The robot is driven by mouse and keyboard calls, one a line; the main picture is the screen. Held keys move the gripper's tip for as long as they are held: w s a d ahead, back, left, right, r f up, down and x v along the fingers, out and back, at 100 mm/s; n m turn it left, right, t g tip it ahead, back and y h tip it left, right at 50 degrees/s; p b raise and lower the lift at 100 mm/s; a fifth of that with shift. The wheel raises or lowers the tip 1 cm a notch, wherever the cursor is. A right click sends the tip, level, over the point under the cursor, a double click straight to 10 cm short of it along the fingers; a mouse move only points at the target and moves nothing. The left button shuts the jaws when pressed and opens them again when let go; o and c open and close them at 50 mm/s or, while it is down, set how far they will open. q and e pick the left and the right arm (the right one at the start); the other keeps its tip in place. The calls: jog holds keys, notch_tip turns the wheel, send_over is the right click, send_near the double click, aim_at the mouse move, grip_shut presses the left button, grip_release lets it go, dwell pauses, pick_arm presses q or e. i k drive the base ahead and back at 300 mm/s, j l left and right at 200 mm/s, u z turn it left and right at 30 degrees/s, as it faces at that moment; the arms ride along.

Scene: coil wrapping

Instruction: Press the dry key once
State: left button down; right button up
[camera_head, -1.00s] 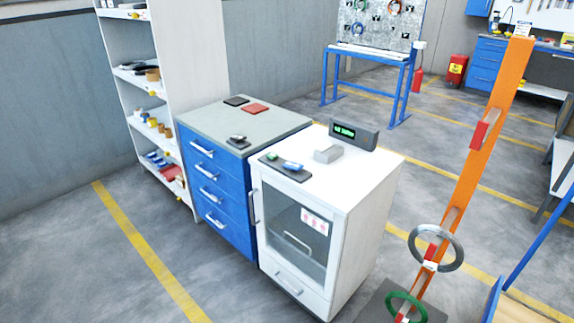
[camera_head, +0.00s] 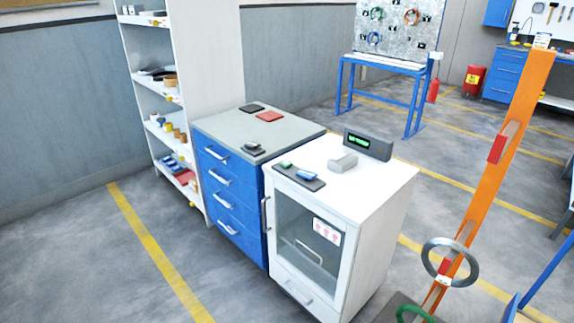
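A white cabinet (camera_head: 385,192) with a glass front door (camera_head: 303,243) stands in the middle of the view. On its top, a dark pad (camera_head: 312,184) carries a green key (camera_head: 287,164) and a blue key (camera_head: 307,174); I cannot read any label on them. A dark display (camera_head: 368,144) with green lettering stands at the back of the top, its text too small to read. A grey block (camera_head: 343,162) lies in front of the display. Neither gripper is in view.
A blue drawer cabinet (camera_head: 228,200) adjoins on the left, with a shelf rack (camera_head: 217,80) behind it. An orange post (camera_head: 497,150) with a grey ring (camera_head: 450,262) and a green ring (camera_head: 414,313) stands at the right. The floor at front left is clear.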

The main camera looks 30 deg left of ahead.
aim_at(286, 164)
jog(key=i+j+u, duration=0.15)
jog(key=i+u, duration=0.2)
jog(key=i, duration=0.4)
jog(key=i+u, duration=0.4)
jog(key=i, duration=0.3)
